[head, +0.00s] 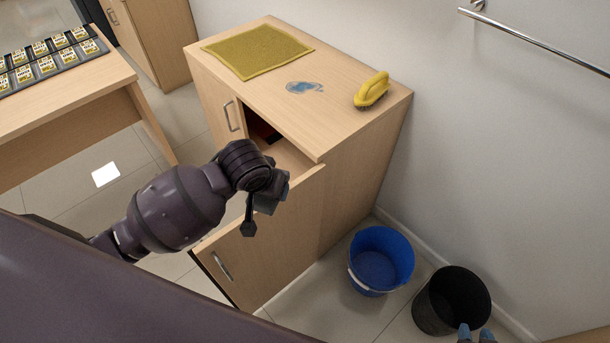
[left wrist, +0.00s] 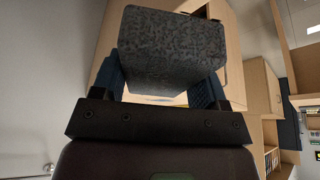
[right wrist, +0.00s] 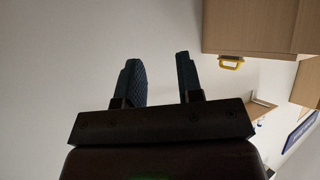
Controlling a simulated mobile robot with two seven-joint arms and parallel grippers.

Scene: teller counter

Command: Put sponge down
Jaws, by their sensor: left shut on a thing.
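The sponge (left wrist: 172,50) is a dark grey, mottled block in the left wrist view. My left gripper (left wrist: 165,85) is shut on it, a blue finger at each side. In the head view my left gripper (head: 270,194) is in front of the cabinet, above its open door; my wrist hides much of it, and I cannot make out the sponge clearly there. My right gripper (right wrist: 160,68) is open and empty in the right wrist view. Its blue fingertips (head: 476,332) show at the bottom edge of the head view, over the black bin.
The wooden cabinet (head: 345,118) bears a yellow-green cloth (head: 257,51), a blue wet patch (head: 304,87) and a yellow brush (head: 371,90). Its open door (head: 270,245) juts out. A blue bucket (head: 380,262) and black bin (head: 437,300) stand on the floor. A desk (head: 70,110) is left.

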